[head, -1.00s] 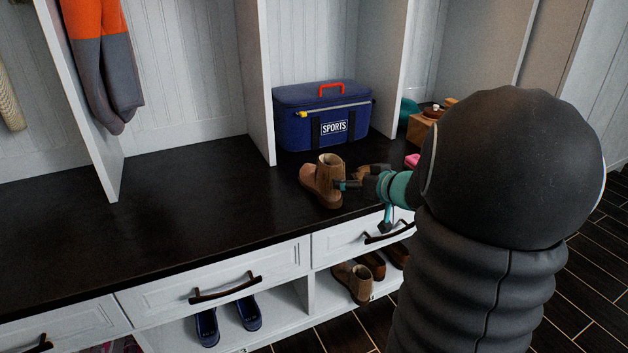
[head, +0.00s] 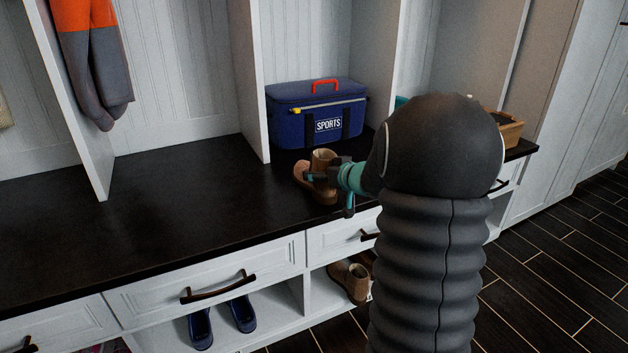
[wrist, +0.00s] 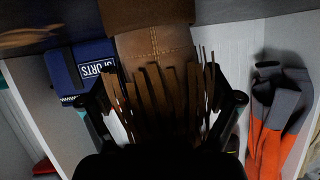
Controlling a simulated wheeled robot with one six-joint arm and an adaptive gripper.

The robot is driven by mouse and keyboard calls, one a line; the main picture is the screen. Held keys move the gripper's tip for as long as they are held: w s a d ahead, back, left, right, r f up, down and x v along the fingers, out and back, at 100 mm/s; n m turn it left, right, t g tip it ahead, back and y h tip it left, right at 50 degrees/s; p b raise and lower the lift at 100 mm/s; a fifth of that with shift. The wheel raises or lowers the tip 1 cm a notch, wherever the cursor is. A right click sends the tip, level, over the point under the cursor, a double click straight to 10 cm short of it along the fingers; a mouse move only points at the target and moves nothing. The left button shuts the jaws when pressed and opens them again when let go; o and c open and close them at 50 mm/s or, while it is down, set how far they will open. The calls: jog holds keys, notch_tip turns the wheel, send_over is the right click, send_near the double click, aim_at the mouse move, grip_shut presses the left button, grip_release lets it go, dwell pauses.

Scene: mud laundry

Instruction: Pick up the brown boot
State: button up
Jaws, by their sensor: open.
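The brown boot (head: 322,158) stands upright on the dark bench top, in front of the blue sports bag, with its toe to the left. My gripper (head: 325,177) is at the boot's right near side and partly covers it. In the wrist view the boot (wrist: 155,42) fills the top middle. My gripper (wrist: 165,98) has its fingers spread, one on either side of jagged brown strips below the boot. I cannot tell whether the strips belong to the boot, or whether a finger touches it.
The blue sports bag (head: 318,115) stands close behind the boot. White dividers (head: 250,80) rise from the bench. Another brown boot (head: 349,282) and blue shoes (head: 242,315) are in the cubbies below. A wooden box (head: 508,130) is at the right end. The bench's left is clear.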

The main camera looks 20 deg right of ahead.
jog(key=shift+w, duration=0.2)
jog(key=shift+c, duration=0.2)
jog(key=c, duration=1.4)
jog(key=shift+a, duration=0.1)
